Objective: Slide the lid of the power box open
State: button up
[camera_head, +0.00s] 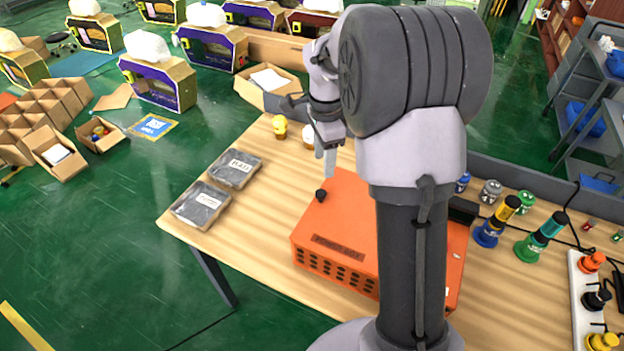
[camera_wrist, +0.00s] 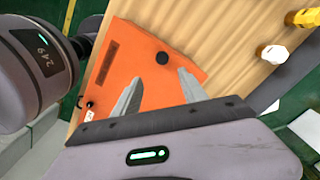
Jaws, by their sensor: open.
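The orange power box (camera_head: 345,215) lies on the wooden table, partly hidden behind my arm in the head view. Its flat orange lid (camera_wrist: 140,65) faces up in the wrist view, with a round black knob (camera_wrist: 162,58) near one edge. The knob (camera_head: 321,195) also shows at the box's left corner in the head view. My gripper (camera_wrist: 158,78) is open and empty, its two grey fingers pointing toward the knob over the lid. In the head view my gripper (camera_head: 329,170) hangs just behind the knob, apart from it. I cannot tell whether the lid has shifted.
Two dark labelled packs (camera_head: 235,168) lie at the table's left. Small yellow and white knobs (camera_head: 279,126) stand behind the box. Coloured bottles (camera_head: 497,220) and a white power strip (camera_head: 583,290) are at the right. The table's front left is clear.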

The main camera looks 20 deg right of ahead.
aim_at(320, 192)
jog(key=f+b, duration=0.1)
jog(key=f, duration=0.4)
jog(key=f+b, duration=0.1)
jog(key=f, duration=0.5)
jog(key=shift+w+a, duration=0.1)
jog(key=shift+w, duration=0.1)
jog(key=shift+w+f, duration=0.15)
jog(key=shift+f, duration=0.3)
jog(key=shift+c, duration=0.4)
grip_shut()
jog(key=shift+r, duration=0.1)
